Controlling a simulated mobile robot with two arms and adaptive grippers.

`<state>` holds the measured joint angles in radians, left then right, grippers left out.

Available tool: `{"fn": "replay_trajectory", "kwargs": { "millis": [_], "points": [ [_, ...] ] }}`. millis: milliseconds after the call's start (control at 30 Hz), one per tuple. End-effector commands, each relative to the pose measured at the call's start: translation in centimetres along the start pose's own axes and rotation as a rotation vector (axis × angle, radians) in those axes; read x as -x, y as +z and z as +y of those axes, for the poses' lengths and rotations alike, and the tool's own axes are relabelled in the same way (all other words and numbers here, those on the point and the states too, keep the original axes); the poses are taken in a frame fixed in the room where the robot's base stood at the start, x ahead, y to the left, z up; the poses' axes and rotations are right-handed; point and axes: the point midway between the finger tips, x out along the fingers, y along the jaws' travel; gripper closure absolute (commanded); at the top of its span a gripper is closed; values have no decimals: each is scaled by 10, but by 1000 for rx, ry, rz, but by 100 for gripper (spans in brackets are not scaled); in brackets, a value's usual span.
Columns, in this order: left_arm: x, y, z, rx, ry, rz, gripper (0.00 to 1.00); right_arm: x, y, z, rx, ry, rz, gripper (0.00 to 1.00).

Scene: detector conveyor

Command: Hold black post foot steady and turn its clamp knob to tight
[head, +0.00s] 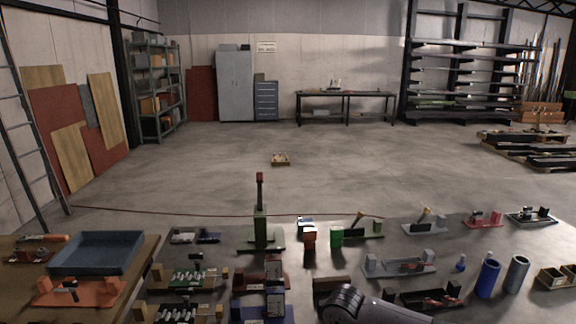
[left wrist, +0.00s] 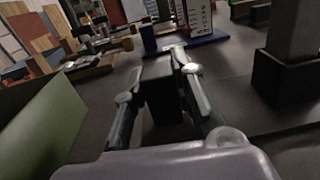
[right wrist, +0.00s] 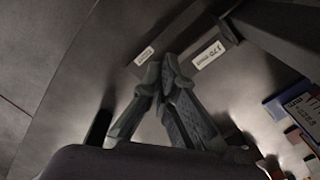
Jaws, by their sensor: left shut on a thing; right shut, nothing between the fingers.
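In the left wrist view my left gripper (left wrist: 160,82) is shut on a dark upright block (left wrist: 163,100), one finger on each side. It looks like part of the black post foot, but the rest of it is hidden. In the right wrist view my right gripper (right wrist: 168,70) is shut and empty. Its fingertips are close to a dark bar (right wrist: 232,38) with two white labels; I cannot tell whether they touch. The clamp knob cannot be made out. In the head view neither gripper's fingers can be made out.
In the left wrist view a green wall-like surface (left wrist: 40,125) is at left and a grey post (left wrist: 292,42) on a dark base at right. In the head view several fixtures crowd the front, with a blue tray (head: 98,252) at left. The floor beyond is mostly clear.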

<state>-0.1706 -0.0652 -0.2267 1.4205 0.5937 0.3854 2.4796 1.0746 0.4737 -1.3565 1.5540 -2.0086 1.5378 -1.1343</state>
Motion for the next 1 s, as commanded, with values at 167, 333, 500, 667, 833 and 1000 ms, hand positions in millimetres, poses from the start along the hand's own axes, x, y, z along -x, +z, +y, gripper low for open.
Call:
{"fn": "replay_trajectory", "kwargs": {
  "millis": [167,333,500,667,833,1000],
  "points": [
    [0,-1,0,-1,-2,2,100,-4,0,0,0,0,0,100],
    [0,-1,0,-1,-2,2,100,-4,0,0,1,1,0,100],
    [0,-1,0,-1,-1,2,100,-4,0,0,0,1,0,100],
    [0,0,0,-1,-1,1,100,-4,-2,0,0,1,0,100],
    [0,0,0,-1,-1,1,100,-4,-4,-1,0,1,0,100],
    [0,0,0,-1,-1,1,100,-4,-6,-1,0,1,0,100]
  ]
}}
